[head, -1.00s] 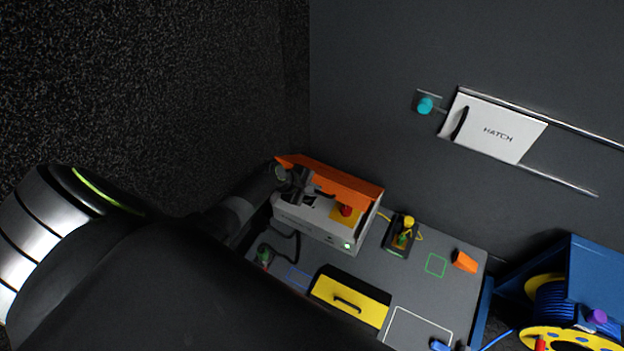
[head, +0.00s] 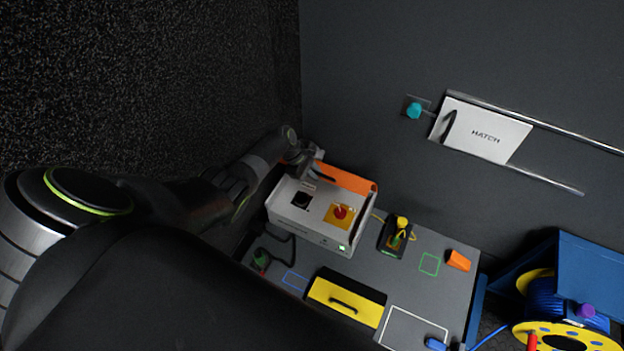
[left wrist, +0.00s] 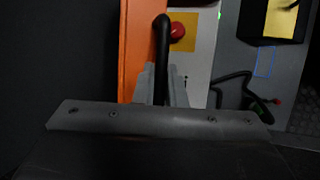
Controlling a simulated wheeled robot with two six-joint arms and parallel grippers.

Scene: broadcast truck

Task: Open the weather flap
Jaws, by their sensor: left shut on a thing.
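The weather flap is an orange panel (head: 350,179) along the back edge of a white box (head: 300,226) on the bench. It stands raised, and the box's top is uncovered, showing a red button (head: 341,212) on a yellow square and a black socket. My left gripper (head: 320,172) is at the flap's left part, shut on its black handle. In the left wrist view, the orange flap (left wrist: 129,50) runs beside the black handle (left wrist: 162,45), and my left gripper's fingers (left wrist: 160,88) are around the handle. My right gripper is not in view.
A yellow case (head: 345,302) with a handle lies in front of the box. A black device with a yellow knob (head: 402,222) and an orange block (head: 458,260) are to the right. A white hatch (head: 483,132) is on the wall. A blue cable reel (head: 555,300) stands right.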

